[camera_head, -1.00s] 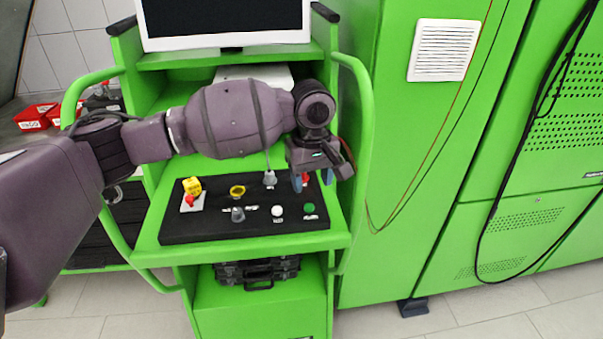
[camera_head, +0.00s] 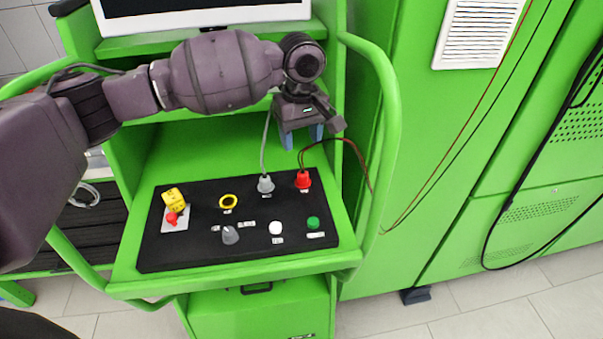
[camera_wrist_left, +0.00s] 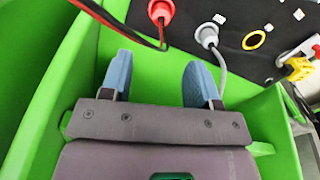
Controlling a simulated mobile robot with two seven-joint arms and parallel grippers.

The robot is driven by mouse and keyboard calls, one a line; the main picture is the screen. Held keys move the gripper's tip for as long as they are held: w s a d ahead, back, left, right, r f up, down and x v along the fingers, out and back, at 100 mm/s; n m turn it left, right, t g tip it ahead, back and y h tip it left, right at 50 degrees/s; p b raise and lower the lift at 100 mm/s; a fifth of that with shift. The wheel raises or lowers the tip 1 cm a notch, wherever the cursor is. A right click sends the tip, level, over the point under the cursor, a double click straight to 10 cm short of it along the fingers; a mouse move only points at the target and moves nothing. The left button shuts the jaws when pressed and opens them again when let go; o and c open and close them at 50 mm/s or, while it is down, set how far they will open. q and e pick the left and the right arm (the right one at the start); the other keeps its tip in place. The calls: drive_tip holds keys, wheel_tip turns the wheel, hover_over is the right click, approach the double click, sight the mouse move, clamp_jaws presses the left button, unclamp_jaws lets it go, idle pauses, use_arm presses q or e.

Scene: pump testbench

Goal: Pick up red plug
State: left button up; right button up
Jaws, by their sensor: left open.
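The red plug (camera_head: 303,180) stands in the back right part of the black panel (camera_head: 180,256), with a thin dark red cable leaving it to the right. It also shows in the left wrist view (camera_wrist_left: 160,11), at the top edge and partly cut off. My left gripper (camera_head: 302,143) is behind and above the red plug, apart from it. Its two blue fingers (camera_wrist_left: 160,75) are open with nothing between them; the plug lies beyond their tips. My right gripper does not show.
A grey plug (camera_head: 265,184) with a grey cable stands just left of the red plug. A yellow ring (camera_head: 228,201), a yellow box with a red knob (camera_head: 174,201), a grey knob (camera_head: 230,235), a white button (camera_head: 276,228) and a green button (camera_head: 313,223) share the panel. A green rail (camera_head: 389,130) runs at the right.

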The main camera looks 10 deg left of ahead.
sight(303, 173)
use_arm(q)
wheel_tip(303, 173, down, 5)
drive_tip(key=shift+s+f, duration=0.1)
drive_tip(key=f, duration=0.4)
drive_tip(key=shift+s+d, duration=0.3)
drive_tip(key=shift+f, duration=0.5)
drive_tip(key=shift+c, duration=0.2)
drive_tip(key=c, duration=0.9)
drive_tip(key=shift+o, duration=0.2)
drive_tip(key=shift+r, duration=0.1)
wheel_tip(303, 173, up, 20)
drive_tip(key=shift+p, duration=0.3)
